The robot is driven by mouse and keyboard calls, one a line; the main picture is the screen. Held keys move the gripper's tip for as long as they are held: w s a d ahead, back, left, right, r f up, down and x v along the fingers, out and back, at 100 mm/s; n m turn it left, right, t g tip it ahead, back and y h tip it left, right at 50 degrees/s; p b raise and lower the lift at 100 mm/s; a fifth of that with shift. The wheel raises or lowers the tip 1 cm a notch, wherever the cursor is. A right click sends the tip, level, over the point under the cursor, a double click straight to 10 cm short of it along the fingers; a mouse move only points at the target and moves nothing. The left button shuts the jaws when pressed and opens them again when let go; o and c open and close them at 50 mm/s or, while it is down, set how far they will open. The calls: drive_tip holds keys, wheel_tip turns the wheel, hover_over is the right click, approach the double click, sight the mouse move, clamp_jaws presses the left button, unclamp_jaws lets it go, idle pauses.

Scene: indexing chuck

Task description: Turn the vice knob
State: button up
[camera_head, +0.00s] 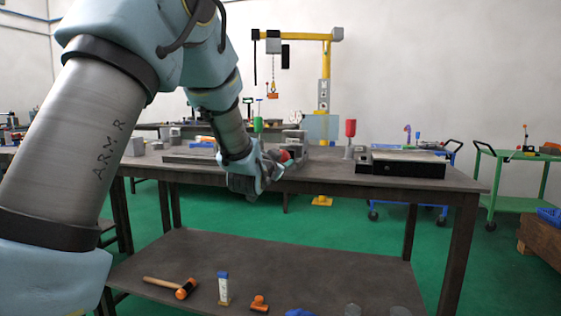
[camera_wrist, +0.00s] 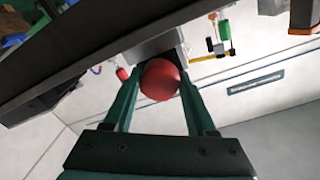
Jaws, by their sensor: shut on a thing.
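The vice knob is a red ball (camera_wrist: 160,80) in the wrist view, between the two green fingers of my gripper (camera_wrist: 160,88). The fingers are shut on it from both sides. A grey block, seemingly part of the vice (camera_wrist: 150,45), is right behind the knob. In the head view a little of the red knob (camera_head: 284,155) shows beside my gripper (camera_head: 272,168), at the front edge of the workbench. My wrist hides much of the vice there, and the fingertips are hard to make out.
The workbench (camera_head: 330,175) carries a red-topped stand (camera_head: 350,132) and a black-sided flat plate (camera_head: 400,163) to the right. The lower shelf (camera_head: 310,265) holds an orange-headed mallet (camera_head: 184,289) and a small bottle (camera_head: 223,288). A yellow hoist (camera_head: 325,75) stands behind.

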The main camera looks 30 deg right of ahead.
drive_tip(key=o, duration=1.4)
drive_tip(key=shift+c, duration=0.2)
drive_tip(key=v, duration=1)
drive_tip(key=shift+s+a+b, duration=0.25)
drive_tip(key=shift+s+b, duration=0.05)
drive_tip(key=shift+b, duration=0.1)
drive_tip(key=shift+f, duration=0.1)
